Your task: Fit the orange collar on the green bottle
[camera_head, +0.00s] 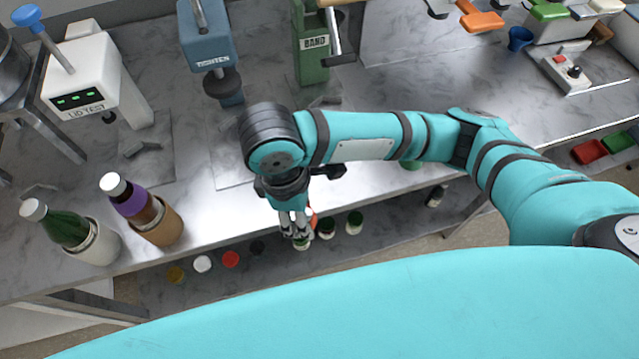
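The green bottle (67,226) with a white cap stands tilted in a white cup-like holder (95,246) at the left front of the table. No collar is visible on its neck. My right gripper (294,228) points down at the table's front edge, well to the right of the bottle. Its fingers are small here, and I cannot tell how far apart they are. A small orange-red thing (313,219) shows beside the fingers, mostly hidden; I cannot tell whether it is the collar or whether it is held. My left gripper is out of view.
A purple-and-brown bottle (130,199) stands in a brown holder (163,227) next to the green one. A lid tester (92,80), a blue tightening press (208,42) and a green band machine (312,50) stand behind. Several capped items lie on a lower shelf. The table's front middle is bare.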

